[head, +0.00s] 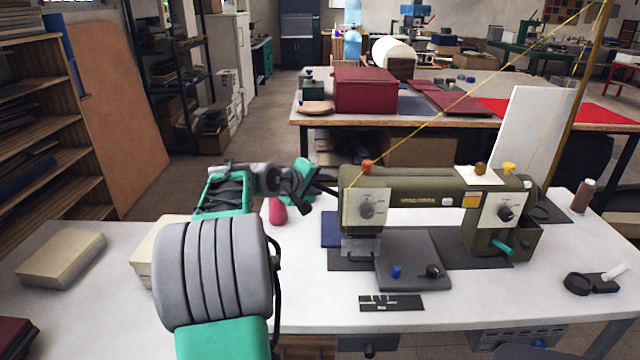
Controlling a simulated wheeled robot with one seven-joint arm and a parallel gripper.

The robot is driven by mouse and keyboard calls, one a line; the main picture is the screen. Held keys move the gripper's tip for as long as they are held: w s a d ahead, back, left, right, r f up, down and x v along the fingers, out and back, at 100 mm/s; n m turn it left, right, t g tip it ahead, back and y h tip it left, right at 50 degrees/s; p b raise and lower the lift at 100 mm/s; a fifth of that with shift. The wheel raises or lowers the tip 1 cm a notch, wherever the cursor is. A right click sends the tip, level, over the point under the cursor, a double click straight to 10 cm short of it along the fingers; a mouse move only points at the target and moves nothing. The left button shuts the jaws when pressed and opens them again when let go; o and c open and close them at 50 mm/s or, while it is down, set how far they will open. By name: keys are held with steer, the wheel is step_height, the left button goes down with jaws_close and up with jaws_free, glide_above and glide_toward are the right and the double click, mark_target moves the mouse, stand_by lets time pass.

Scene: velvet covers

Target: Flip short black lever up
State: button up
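An olive-green sewing machine (420,190) stands on the white table. I cannot pick out the short black lever for certain; the near left end of the machine, beside my gripper, is partly covered by it. Black dials sit on the machine's white left plate (366,210) and white right plate (505,213). A teal lever (503,248) sticks out at its lower right. My gripper (312,190) is at the machine's left end, with dark fingers close to the housing. Whether it touches the machine or has its fingers apart is too small to tell.
A grey bed plate (412,262) with a blue knob (396,271) and a black knob (433,271) lies in front. A pink object (277,211) stands below my gripper. Cream blocks (62,257) lie at left. A yellow thread (470,92) crosses above the machine.

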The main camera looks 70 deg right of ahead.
steer(key=v, duration=0.7)
steer(key=shift+a+r, duration=0.2)
steer(key=shift+w, duration=0.1)
steer(key=w+a+f+n+t+y+p, duration=0.25)
steer(key=w+a+t+y+p, duration=0.35)
steer(key=w+a, duration=1.55)
steer(key=a+f+n+t+y, duration=0.2)
steer(key=a, duration=1.5)
steer(key=s+a+f+n+y+p, duration=0.1)
steer(key=s+a+y, duration=0.1)
steer(key=a, duration=0.7)
steer(key=s+a+f+n+g+y+p, duration=0.1)
steer(key=s+a+y, duration=0.1)
steer(key=s+a, duration=0.3)
steer(key=a, duration=0.3)
steer(key=shift+s+a+f+p, duration=0.2)
steer(key=shift+s+a+p, duration=0.05)
steer(key=shift+a+p, duration=0.15)
steer(key=shift+n, duration=0.25)
